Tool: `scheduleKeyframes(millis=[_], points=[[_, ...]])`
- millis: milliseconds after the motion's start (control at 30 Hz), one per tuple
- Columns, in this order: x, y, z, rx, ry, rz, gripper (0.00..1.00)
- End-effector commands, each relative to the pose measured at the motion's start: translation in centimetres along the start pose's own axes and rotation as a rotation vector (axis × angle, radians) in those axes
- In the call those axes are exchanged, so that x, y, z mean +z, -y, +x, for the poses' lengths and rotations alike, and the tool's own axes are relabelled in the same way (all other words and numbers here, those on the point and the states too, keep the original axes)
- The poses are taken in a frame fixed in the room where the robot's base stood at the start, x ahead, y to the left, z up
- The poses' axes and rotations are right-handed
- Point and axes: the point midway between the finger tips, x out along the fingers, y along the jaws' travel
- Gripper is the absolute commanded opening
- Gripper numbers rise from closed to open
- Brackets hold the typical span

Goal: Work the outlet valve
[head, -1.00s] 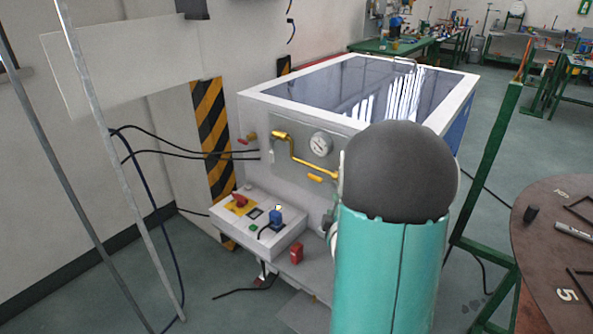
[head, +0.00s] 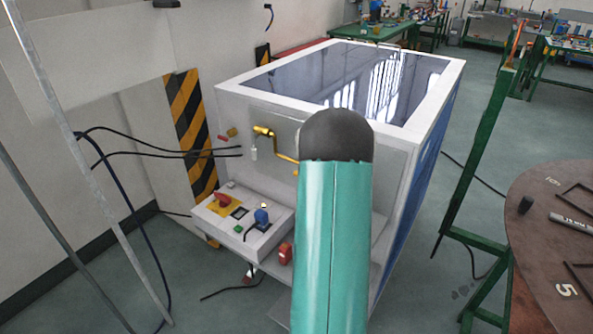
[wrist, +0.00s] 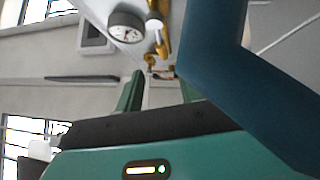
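In the wrist view the round white gauge (wrist: 125,27) shows at the top, beside yellow fittings (wrist: 156,25). A small yellow valve piece (wrist: 160,72) lies beyond and between my fingertips. I cannot tell for sure which fitting is the outlet valve. My gripper (wrist: 160,85) has its two green fingers apart, with nothing seen held between them. The head view hides it behind my arm.
A control box (head: 243,218) with red and blue knobs juts out below the panel. Black cables (head: 165,152) run in from the left. A green frame post (head: 470,165) and round brown table (head: 550,230) stand right. A dark blue shape (wrist: 215,45) blocks the wrist view's right.

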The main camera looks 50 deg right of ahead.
Motion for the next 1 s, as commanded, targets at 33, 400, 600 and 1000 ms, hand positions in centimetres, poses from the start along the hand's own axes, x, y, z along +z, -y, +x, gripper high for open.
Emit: scheduleKeyframes(millis=[33, 400, 600, 1000], points=[[-0.1, 0.0, 0.9, 0.003, -0.003, 0.001, 0.38], [-0.1, 0.0, 8.2, 0.002, -0.004, 0.002, 0.38], [-0.3, 0.0, 11.5, 0.001, -0.006, 0.003, 0.38], [-0.4, 0.0, 12.8, 0.000, -0.007, 0.004, 0.38]])
